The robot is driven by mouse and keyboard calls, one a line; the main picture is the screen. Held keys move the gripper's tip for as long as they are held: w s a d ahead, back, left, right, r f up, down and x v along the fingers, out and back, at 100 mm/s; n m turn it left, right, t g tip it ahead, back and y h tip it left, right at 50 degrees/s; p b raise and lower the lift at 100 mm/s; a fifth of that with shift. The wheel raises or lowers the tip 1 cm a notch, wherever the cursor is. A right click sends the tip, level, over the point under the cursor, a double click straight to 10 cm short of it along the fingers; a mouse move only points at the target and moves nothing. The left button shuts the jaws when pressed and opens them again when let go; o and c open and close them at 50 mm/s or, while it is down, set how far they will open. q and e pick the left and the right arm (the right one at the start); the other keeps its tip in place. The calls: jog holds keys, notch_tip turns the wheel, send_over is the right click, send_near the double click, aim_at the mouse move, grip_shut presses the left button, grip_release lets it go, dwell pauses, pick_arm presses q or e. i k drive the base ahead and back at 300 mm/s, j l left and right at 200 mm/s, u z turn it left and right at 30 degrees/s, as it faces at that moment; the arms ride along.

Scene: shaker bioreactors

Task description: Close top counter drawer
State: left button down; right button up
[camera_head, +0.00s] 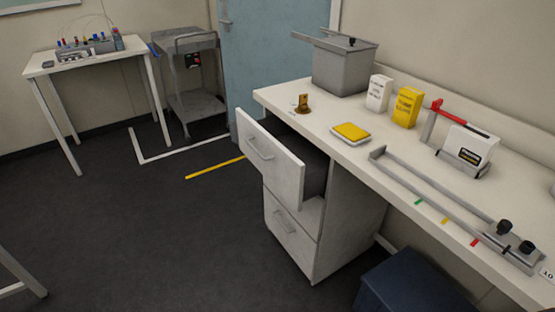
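The top counter drawer (270,158) is pulled out from the white counter (352,160). Its white front panel with a bar handle (261,149) faces left, and a dark interior shows behind the panel. The lower drawer (290,234) beneath it is shut and has a similar handle. Neither of my grippers shows in the head view.
On the counter stand a grey bin (343,70), a white box (379,93), a yellow box (406,107) and a metal rail fixture (430,190). A dark blue stool (412,283) stands below. The floor (150,240) left of the drawers is clear. A grey cart (192,85) stands behind.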

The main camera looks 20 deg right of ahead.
aim_at(297, 169)
jog(key=i+z, duration=0.25)
jog(key=i, duration=0.25)
jog(key=i+j+z, duration=0.25)
jog(key=i, duration=0.25)
jog(key=i+l, duration=0.15)
jog(key=l, duration=0.2)
jog(key=i+l, duration=0.15)
jog(key=l, duration=0.2)
